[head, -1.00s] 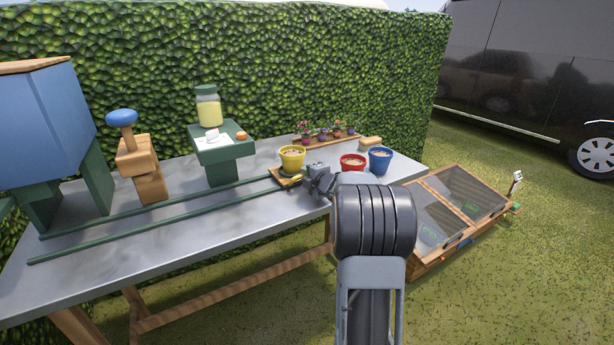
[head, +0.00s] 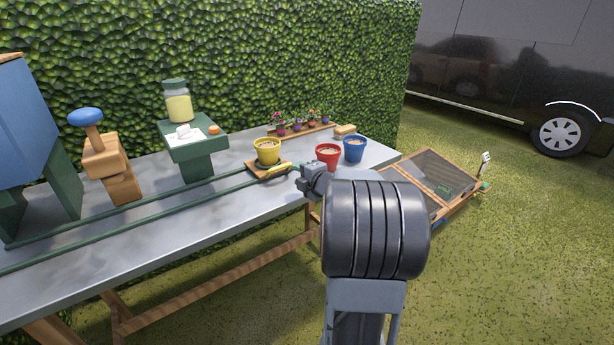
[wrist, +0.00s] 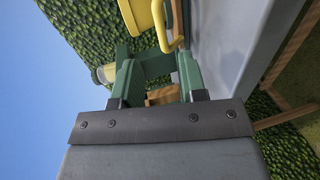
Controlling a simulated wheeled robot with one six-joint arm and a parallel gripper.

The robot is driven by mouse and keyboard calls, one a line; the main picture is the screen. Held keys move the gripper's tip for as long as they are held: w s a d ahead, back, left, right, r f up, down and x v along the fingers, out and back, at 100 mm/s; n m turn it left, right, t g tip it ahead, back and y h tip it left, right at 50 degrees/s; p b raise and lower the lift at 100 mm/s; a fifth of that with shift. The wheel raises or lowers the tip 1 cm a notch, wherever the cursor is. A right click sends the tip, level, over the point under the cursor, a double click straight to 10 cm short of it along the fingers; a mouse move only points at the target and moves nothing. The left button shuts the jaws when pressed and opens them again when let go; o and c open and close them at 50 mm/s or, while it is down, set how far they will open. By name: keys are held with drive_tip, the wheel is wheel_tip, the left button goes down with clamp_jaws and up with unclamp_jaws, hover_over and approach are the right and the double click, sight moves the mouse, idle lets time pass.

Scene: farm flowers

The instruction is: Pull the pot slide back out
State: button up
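The pot slide is a small wooden tray (head: 256,172) at the right end of two green rails (head: 190,194) on the grey table. A yellow pot (head: 267,152) stands upright on it. Its yellow handle (head: 279,167) points right, towards my gripper. My gripper (head: 303,178) is just right of the handle, near the table's front edge, and looks apart from it. In the wrist view the fingers (wrist: 157,98) are spread with nothing held between them. The yellow handle (wrist: 168,47) and pot (wrist: 137,15) show beyond them.
A red pot (head: 328,157) and a blue pot (head: 355,150) stand close behind my gripper. A green stand (head: 195,150) with a jar, a wooden press with a blue knob (head: 86,116) and a blue hopper (head: 28,130) line the rails to the left. The front table surface is clear.

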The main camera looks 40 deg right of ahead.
drive_tip(key=shift+v, duration=1.75)
drive_tip(key=s+a+r+m+g+h+p, duration=0.2)
drive_tip(key=a+r+m+g+h+p, duration=0.2)
drive_tip(key=a+r+m+p, duration=0.55)
drive_tip(key=s+a+r+m+g+y+p, duration=0.2)
drive_tip(key=s+a+m+g+p, duration=0.2)
drive_tip(key=s+a+p, duration=0.2)
drive_tip(key=s+a+r+m+g+y+p, duration=0.2)
drive_tip(key=s+a+m+g+y+p, duration=0.1)
drive_tip(key=s+a, duration=0.5)
drive_tip(key=a+m+g+p, duration=0.1)
drive_tip(key=a+p, duration=0.1)
drive_tip(key=shift+s+a+r+p, duration=0.25)
drive_tip(key=shift+s+a+p, duration=0.05)
drive_tip(key=shift+p, duration=0.05)
